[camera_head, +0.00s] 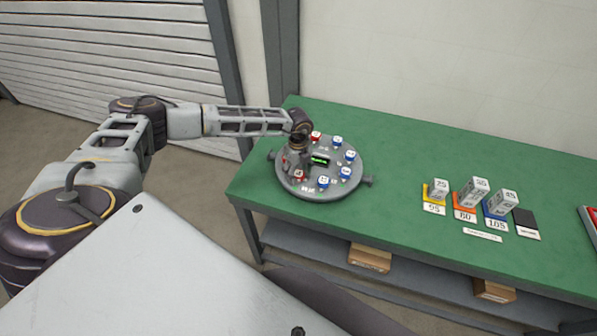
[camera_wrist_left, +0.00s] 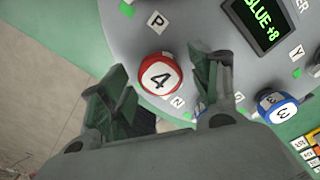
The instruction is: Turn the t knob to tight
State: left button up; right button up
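A round grey panel (camera_head: 318,190) with several red and blue numbered knobs lies on the green table. My left gripper (camera_head: 293,165) is over its left part. In the left wrist view the gripper (camera_wrist_left: 162,72) is open, with its fingers on either side of a red knob marked 4 (camera_wrist_left: 157,75). I cannot tell whether they touch it. Small letter labels sit on the panel, including a P label (camera_wrist_left: 157,19). I cannot make out a T label, so which knob is the t knob is unclear. My right gripper is not in view.
A small display (camera_wrist_left: 262,18) on the panel reads "BLUE +8" in green. A blue knob (camera_wrist_left: 278,107) is right of the gripper. Several numbered blocks, such as one on a yellow card (camera_head: 438,188), stand on the green table (camera_head: 400,160). The table between them is clear.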

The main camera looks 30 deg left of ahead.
pick_arm(q)
jog(key=c, duration=1)
jog(key=shift+o, duration=0.2)
